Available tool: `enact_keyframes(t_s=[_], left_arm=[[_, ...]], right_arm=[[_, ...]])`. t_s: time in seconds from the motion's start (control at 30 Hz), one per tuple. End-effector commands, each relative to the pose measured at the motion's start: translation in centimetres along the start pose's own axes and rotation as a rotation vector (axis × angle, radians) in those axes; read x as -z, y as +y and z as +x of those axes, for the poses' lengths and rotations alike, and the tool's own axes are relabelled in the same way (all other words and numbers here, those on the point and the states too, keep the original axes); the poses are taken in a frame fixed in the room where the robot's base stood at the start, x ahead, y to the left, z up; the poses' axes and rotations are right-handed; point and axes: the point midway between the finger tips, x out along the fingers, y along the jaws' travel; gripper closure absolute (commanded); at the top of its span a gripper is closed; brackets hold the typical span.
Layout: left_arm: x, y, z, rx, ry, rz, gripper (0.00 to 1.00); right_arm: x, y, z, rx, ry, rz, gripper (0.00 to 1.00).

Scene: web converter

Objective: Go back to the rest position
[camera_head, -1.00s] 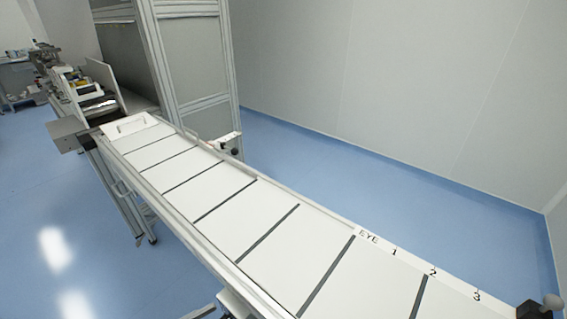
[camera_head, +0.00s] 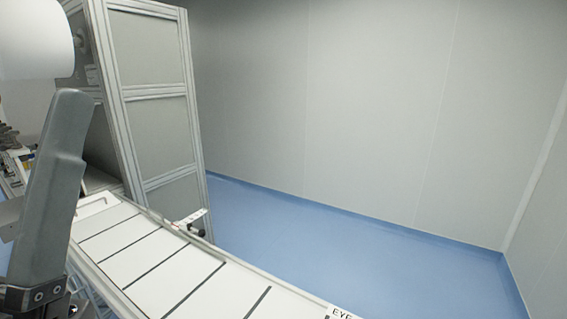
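A large grey part, likely of my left arm or gripper (camera_head: 52,185), rises close to the camera at the left edge, with a dark bracket and screws at its foot. I cannot make out two fingertips, so its opening is unclear. A smooth white cylinder (camera_head: 35,38) shows at the top left corner; I cannot tell whether it is a roll or part of my arm. My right gripper is not in view.
A long white conveyor table (camera_head: 190,268) with dark cross lines runs from the left toward the bottom right. A tall framed cabinet (camera_head: 155,100) stands behind its far end. Blue floor (camera_head: 330,240) beyond the table is clear up to the grey wall (camera_head: 370,90).

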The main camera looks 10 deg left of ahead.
Motion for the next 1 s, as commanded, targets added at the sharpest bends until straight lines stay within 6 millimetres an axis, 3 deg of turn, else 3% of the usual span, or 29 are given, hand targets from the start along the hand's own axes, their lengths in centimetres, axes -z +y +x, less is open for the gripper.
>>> enact_keyframes(t_s=[0.07,0.1,0.13,0.37,0.8,0.9,1.0], left_arm=[[-3.4,1.8,-0.4,-0.068,-0.162,-0.182,0.31],[-3.9,1.9,0.1,-0.062,-0.205,-0.265,0.31],[-2.4,1.5,2.4,-0.061,-0.196,-0.254,0.31],[2.2,0.5,10.3,-0.059,-0.196,-0.245,0.31],[13.0,-1.6,28.5,-0.058,-0.196,-0.242,0.31],[14.5,-1.9,31.0,-0.058,-0.197,-0.242,0.31],[15.2,-2.1,32.1,-0.058,-0.197,-0.241,0.31]], right_arm=[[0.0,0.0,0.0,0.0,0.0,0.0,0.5],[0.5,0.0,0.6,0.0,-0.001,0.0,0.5],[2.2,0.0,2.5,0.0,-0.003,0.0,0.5],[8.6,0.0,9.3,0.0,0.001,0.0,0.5],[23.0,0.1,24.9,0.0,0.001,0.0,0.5],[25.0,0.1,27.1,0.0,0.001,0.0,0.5],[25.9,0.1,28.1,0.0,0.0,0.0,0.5]])
